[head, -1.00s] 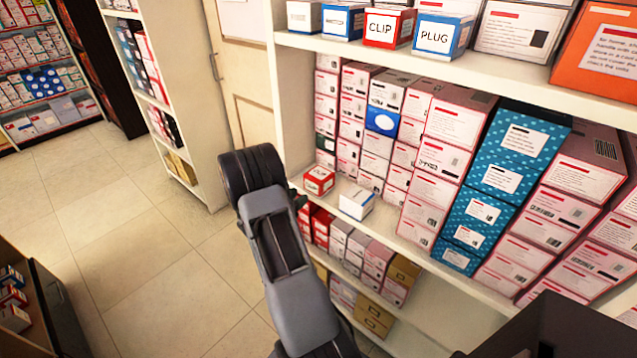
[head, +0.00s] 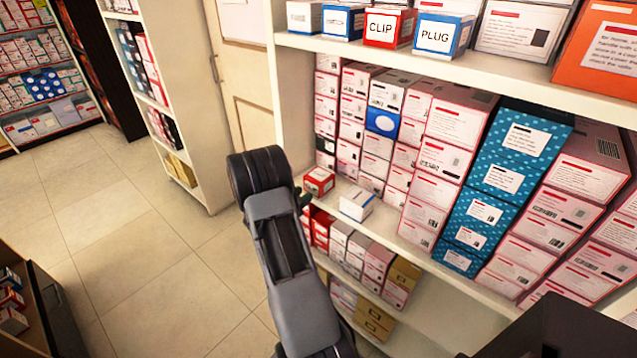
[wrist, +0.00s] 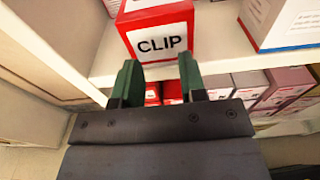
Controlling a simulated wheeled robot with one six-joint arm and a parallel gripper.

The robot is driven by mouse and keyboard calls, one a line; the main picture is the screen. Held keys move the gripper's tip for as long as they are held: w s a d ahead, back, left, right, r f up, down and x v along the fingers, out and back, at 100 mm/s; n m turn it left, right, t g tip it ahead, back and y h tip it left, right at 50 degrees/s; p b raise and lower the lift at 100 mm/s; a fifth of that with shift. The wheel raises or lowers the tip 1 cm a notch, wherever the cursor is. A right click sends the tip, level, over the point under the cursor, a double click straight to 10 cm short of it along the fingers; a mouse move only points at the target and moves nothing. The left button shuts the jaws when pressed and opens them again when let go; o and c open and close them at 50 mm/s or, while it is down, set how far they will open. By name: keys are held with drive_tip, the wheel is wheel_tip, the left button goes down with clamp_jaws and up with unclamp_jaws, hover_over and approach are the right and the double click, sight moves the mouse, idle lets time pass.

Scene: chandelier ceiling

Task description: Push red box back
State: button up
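A small red and white box (head: 318,181) stands at the front left of the middle shelf. In the wrist view, the red box (wrist: 160,38) shows a white label reading CLIP, and its lower front edge is close to the shelf edge. My gripper (wrist: 159,78) is open, with two green fingers apart and nothing between them. The fingertips lie just in front of and below the box's front face; I cannot tell whether they touch it. In the head view my dark wrist hides most of the gripper, left of the box.
A white and blue box (head: 356,206) stands to the right on the same shelf (head: 408,232). Stacked cartons (head: 375,142) fill the shelf behind. The upper shelf (head: 400,61) holds several labelled boxes, including another red CLIP box (head: 388,28). The floor (head: 130,240) at left is clear.

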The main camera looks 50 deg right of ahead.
sight(311, 181)
drive_tip(key=shift+s+d+b, duration=0.15)
drive_tip(key=shift+d+b, duration=0.35)
drive_tip(key=shift+d, duration=1.15)
drive_tip(key=shift+s+d+b, duration=0.1)
drive_tip(key=shift+d+b, duration=0.35)
drive_tip(key=shift+d, duration=1.15)
drive_tip(key=shift+w+a+r+p, duration=0.1)
drive_tip(key=shift+a+r+p, duration=0.35)
drive_tip(key=shift+r, duration=0.35)
drive_tip(key=shift+a+r+p, duration=0.4)
drive_tip(key=shift+r, duration=0.35)
drive_tip(key=w+a, duration=0.1)
drive_tip(key=a, duration=1.4)
